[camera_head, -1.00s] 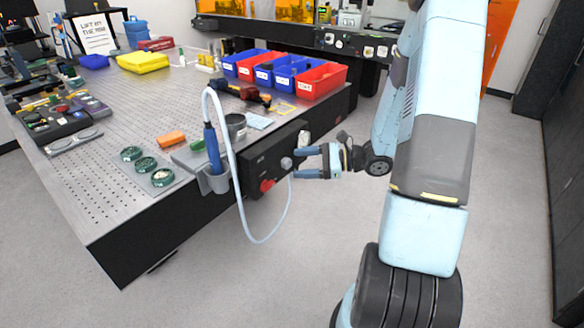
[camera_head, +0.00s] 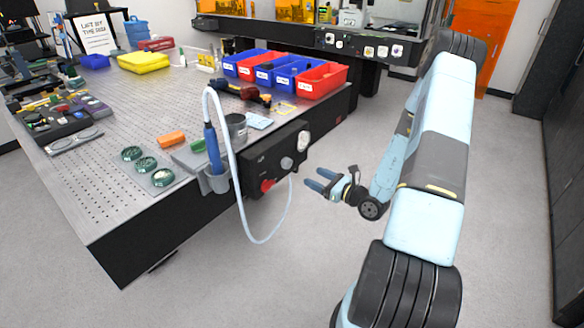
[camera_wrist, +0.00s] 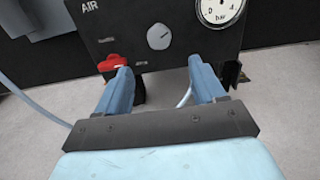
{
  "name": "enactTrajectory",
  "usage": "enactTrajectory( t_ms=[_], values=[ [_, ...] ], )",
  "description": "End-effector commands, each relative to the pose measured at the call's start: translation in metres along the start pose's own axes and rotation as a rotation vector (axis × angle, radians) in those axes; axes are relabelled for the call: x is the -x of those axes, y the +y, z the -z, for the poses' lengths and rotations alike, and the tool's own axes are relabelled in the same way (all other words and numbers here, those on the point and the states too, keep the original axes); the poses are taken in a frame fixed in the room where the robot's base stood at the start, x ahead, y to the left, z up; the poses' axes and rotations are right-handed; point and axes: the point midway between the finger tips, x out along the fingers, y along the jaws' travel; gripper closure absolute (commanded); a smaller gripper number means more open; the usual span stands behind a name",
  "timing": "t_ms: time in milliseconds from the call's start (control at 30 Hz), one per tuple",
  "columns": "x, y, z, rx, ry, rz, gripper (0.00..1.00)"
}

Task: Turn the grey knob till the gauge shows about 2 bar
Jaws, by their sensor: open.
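The grey knob (camera_wrist: 159,37) sits on the front of a black panel marked AIR (camera_wrist: 120,20), with a pale pointer line toward the upper right in the wrist view. It also shows in the head view (camera_head: 287,163). The round white gauge (camera_wrist: 219,10) is to the knob's right, marked bar; its top is cut off and I cannot read its needle. In the head view the gauge (camera_head: 304,140) is too small to read. My gripper (camera_head: 313,184) is open and empty, apart from the panel, to the right of and below the knob; its fingers (camera_wrist: 161,82) point toward the panel.
A red valve handle (camera_wrist: 112,63) is left of and below the knob, near my left finger. A pale hose (camera_head: 290,205) loops below the panel. The panel is on the edge of the perforated table (camera_head: 100,200). Open floor (camera_head: 330,270) lies right of the table.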

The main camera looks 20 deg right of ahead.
Motion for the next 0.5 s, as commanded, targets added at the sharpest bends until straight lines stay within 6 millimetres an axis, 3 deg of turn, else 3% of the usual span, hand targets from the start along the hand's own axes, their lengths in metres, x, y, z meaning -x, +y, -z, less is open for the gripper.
enactTrajectory(
  t_ms=[500],
  values=[
    [-0.088,0.001,0.000,0.001,0.000,-0.003,0.31]
  ],
)
